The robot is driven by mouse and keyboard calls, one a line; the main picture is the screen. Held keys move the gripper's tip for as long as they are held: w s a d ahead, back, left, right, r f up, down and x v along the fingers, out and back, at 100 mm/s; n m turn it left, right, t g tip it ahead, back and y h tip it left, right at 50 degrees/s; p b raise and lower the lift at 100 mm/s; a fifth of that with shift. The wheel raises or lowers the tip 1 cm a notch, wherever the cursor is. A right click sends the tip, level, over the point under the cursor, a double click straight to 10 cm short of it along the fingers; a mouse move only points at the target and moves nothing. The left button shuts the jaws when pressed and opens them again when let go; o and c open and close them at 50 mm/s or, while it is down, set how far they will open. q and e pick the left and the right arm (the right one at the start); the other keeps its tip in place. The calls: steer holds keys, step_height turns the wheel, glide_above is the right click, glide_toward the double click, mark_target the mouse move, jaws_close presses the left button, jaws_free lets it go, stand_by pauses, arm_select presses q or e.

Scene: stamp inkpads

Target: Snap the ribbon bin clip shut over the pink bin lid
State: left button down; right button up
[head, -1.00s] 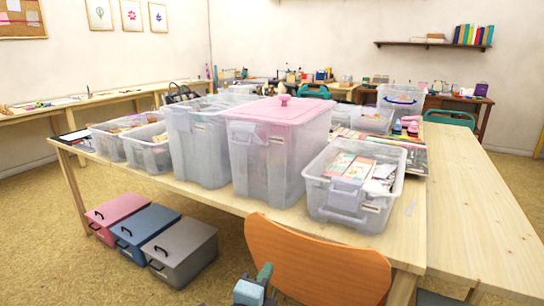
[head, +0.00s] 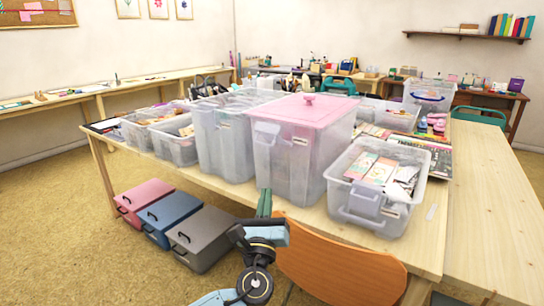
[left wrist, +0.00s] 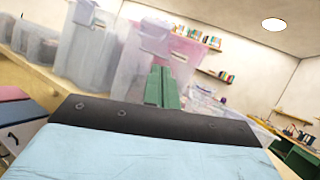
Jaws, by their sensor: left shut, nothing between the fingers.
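The pink bin lid (head: 318,111) with its round knob rests on a tall clear bin (head: 285,170) near the table's front edge. A pale lavender clip (head: 267,133) is at the bin's front, just under the lid's rim; I cannot tell its exact angle. In the left wrist view, the clip (left wrist: 155,36) and pink lid (left wrist: 185,48) are beyond the fingers. My left gripper (head: 264,203) has green fingers pressed together, empty, below the clip and apart from it, near the bin's base. Its fingers (left wrist: 162,88) point toward the bin. My right gripper is not in view.
An open bin of papers (head: 370,205) stands to the right, and a lidless tall bin (head: 225,145) to the left. Pink, blue and grey boxes (head: 200,240) sit on the floor left.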

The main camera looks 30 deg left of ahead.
arm_select(q)
steer(key=b+x, duration=0.1)
steer(key=x, duration=1.2)
steer(key=shift+b, duration=0.3)
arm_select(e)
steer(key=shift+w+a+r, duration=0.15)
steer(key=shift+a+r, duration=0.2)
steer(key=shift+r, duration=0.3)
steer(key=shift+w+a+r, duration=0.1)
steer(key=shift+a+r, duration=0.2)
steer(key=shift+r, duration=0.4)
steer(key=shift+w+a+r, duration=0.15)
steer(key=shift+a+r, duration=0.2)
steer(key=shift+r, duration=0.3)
arm_select(q)
steer(key=shift+a, duration=0.15)
